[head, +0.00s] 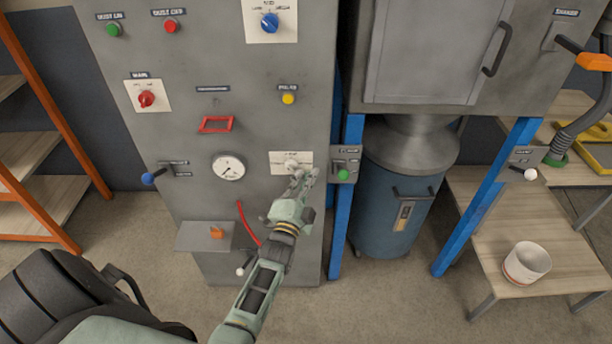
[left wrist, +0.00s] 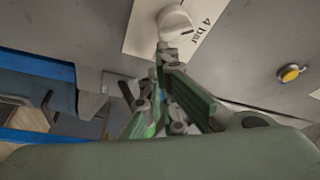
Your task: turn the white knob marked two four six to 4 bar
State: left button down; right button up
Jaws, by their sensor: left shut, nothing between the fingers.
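The white knob (head: 291,163) sits on a pale plate (head: 278,157) at the lower right of the grey panel. In the left wrist view the knob (left wrist: 176,23) shows at the top, with "4 bar" printed on its plate (left wrist: 212,14) beside it. I cannot tell for sure where the knob points. My left gripper (head: 303,174) is shut and empty, its fingertips just below and right of the knob. In the left wrist view its fingertips (left wrist: 166,54) are at the knob's lower edge; I cannot tell whether they touch. My right gripper is not in view.
A gauge (head: 228,167), a red handle (head: 216,125) and a yellow button (head: 288,98) are on the panel near the knob. A small box with a green button (head: 343,174) stands close right of my gripper, by a blue post (head: 345,220).

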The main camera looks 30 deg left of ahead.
pick_arm(q)
jog(key=shift+f+m+p, duration=0.3)
jog(key=shift+m, duration=0.6)
jog(key=shift+a+f+m+g+h, duration=0.1)
jog(key=shift+f+m+g+h, duration=0.25)
jog(key=shift+m, duration=0.25)
jog(key=shift+s+a+f+m+g+p, duration=0.1)
jog(key=shift+f+m+g+p, duration=0.15)
jog(key=shift+m, duration=0.45)
jog(key=shift+s+a+f+m+g+p, duration=0.15)
jog(key=shift+m+g+p, duration=0.1)
jog(key=shift+m, duration=0.45)
jog(key=shift+w+d, duration=0.1)
jog(key=shift+w, duration=0.05)
